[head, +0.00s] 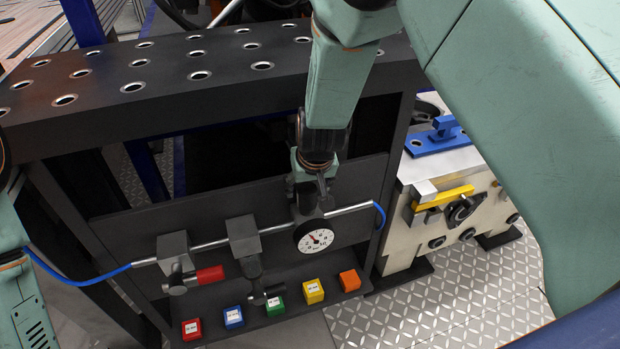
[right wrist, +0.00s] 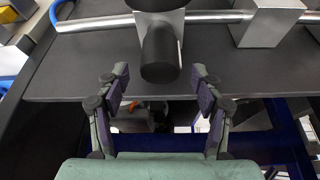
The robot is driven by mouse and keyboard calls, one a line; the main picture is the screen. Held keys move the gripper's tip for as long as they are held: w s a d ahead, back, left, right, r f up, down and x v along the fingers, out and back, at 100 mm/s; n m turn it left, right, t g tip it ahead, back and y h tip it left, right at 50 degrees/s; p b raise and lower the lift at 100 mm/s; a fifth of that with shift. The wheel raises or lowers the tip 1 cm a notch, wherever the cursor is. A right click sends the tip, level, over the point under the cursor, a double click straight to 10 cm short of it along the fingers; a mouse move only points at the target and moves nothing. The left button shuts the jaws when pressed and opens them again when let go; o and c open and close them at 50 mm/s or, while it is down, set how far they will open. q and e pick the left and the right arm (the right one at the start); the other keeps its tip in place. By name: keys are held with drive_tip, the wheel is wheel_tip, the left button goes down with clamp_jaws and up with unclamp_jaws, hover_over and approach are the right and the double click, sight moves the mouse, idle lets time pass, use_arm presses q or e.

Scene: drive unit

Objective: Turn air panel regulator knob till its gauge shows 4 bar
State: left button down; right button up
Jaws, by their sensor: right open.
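The air panel (head: 130,220) is a dark upright board with a metal pipe across it. The round white gauge (head: 314,237) hangs on the pipe and has a red needle pointing to the upper left; its value is too small to read surely. My right gripper (head: 311,200) is just above the gauge, pointing down, and hides most of the regulator. In the right wrist view, the black regulator knob (right wrist: 160,52) sits under a grey block, at the gap between my open fingertips (right wrist: 160,76), with room on both sides. My left gripper is out of view.
Two grey valve blocks (head: 243,236) sit left along the pipe, one with a red handle (head: 209,274). Several coloured labelled blocks (head: 275,307) line the ledge below. A black perforated beam (head: 196,76) lies above the panel, and a metal fixture (head: 440,205) stands right.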

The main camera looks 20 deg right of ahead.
sight(308, 189)
drive_tip(key=shift+v, duration=1.85)
drive_tip(key=s+d+f+h, duration=0.1)
drive_tip(key=s+d+f, duration=0.6)
drive_tip(key=s+f, duration=0.25)
drive_tip(key=s+f+g, duration=0.2)
drive_tip(key=s+f, duration=0.2)
drive_tip(key=s, duration=0.9)
drive_tip(key=s+f+g+y, duration=0.1)
drive_tip(key=s+f, duration=0.3)
drive_tip(key=s, duration=1)
drive_tip(key=shift+f+g, duration=0.2)
drive_tip(key=shift+g, duration=0.6)
